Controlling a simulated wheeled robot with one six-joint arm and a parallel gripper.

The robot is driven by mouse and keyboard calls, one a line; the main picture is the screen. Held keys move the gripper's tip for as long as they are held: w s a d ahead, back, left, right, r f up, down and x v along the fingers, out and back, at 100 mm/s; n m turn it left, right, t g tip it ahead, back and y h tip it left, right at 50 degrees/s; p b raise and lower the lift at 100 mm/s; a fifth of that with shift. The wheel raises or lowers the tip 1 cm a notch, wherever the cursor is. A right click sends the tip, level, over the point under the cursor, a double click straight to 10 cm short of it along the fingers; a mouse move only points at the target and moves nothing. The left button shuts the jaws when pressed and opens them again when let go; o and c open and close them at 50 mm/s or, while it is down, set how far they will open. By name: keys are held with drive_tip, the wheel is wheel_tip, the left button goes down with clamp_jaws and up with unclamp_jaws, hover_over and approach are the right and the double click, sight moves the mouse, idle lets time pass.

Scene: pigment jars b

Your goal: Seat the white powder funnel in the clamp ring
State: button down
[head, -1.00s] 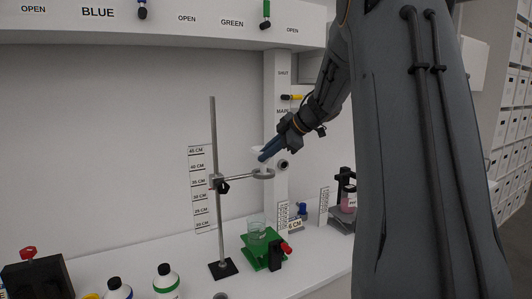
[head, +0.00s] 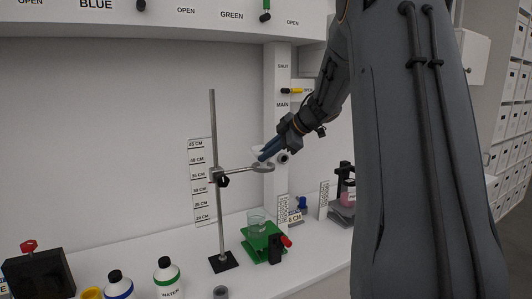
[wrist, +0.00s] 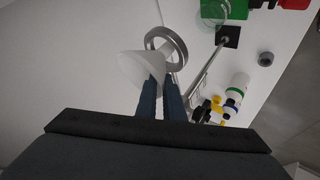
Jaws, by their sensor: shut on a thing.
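The white powder funnel (wrist: 143,68) is in my gripper (wrist: 162,85), whose two blue fingers are closed on it. In the wrist view its wide cone is at the left, and its narrower part overlaps the metal clamp ring (wrist: 181,48). In the head view my gripper (head: 262,157) is just above the clamp ring (head: 264,169), and a little of the funnel (head: 256,153) shows beside the fingertips. I cannot tell whether the stem is inside the ring or only over it. The ring is on a rod from the upright stand (head: 215,130).
A glass beaker (head: 257,222) stands on a green platform (head: 262,244) below the ring. A height scale (head: 201,180) is behind the stand. Bottles (head: 167,278) and a black box (head: 40,274) are at the front left. A pillar with valves (head: 291,91) rises behind my gripper.

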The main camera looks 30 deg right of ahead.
drive_tip(key=shift+f, duration=1.2)
drive_tip(key=c, duration=1.8)
unclamp_jaws()
drive_tip(key=shift+c, duration=0.2)
drive_tip(key=shift+o, duration=0.2)
drive_tip(key=shift+f, duration=0.15)
drive_tip(key=shift+s+a+f, duration=0.1)
drive_tip(key=shift+f, duration=0.05)
drive_tip(key=shift+s+d+r+b, duration=0.25)
drive_tip(key=shift+d+r+b, duration=0.05)
drive_tip(key=shift+r+b, duration=0.2)
drive_tip(key=b+v, duration=0.1)
drive_tip(key=v, duration=0.5)
drive_tip(key=shift+r+b, duration=0.3)
drive_tip(key=shift+b, duration=0.1)
drive_tip(key=shift+s+d+r, duration=0.1)
drive_tip(key=shift+d+r, duration=0.1)
drive_tip(key=shift+r, duration=0.05)
